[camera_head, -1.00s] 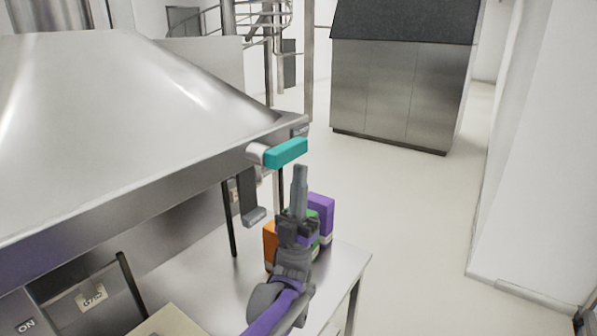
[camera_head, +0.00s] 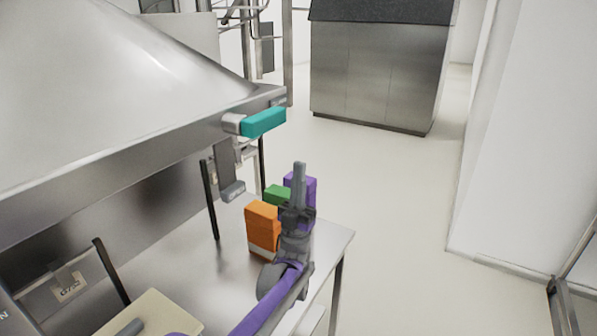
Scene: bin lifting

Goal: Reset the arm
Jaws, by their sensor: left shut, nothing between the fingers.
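My left gripper (camera_head: 299,182) is shut with nothing between its fingers, which point up in the picture. Its purple arm comes in from the bottom of the view. It shows in front of a purple box (camera_head: 311,185) and covers part of it. An orange box (camera_head: 262,226) and a green box (camera_head: 275,192) stand just left of the gripper on a steel table (camera_head: 338,238). I cannot tell if the gripper touches any box. My right gripper is out of view.
A steel hood (camera_head: 120,80) overhangs the table at the left, with a teal block (camera_head: 264,122) at its corner. A pale board (camera_head: 150,312) lies at the lower left. A steel cabinet (camera_head: 375,75) stands behind. The floor (camera_head: 400,200) at the right is clear.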

